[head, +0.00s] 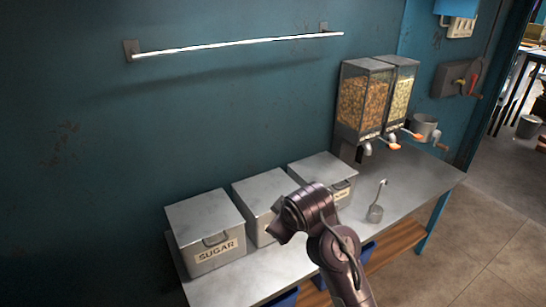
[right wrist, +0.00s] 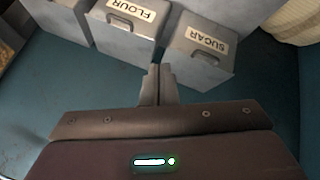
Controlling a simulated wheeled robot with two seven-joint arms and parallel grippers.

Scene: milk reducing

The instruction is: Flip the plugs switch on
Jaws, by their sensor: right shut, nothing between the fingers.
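A grey wall box (head: 455,78) with a red and yellow part and a cable hangs on the blue wall at the far right of the head view. Above it is a pale box (head: 461,27) with small dark details, under a light blue panel. I cannot tell which of them carries the plugs switch, or its position. My right gripper shows in the right wrist view, its fingers (right wrist: 158,84) shut and empty. In the head view its arm reaches up over the counter by the bins, far left of the wall boxes; the fingertips are hidden there. My left gripper is out of view.
Metal bins, including a sugar bin (head: 206,231) and a flour bin (right wrist: 128,22), line the steel counter (head: 408,178). A rail (head: 235,45) crosses the wall.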

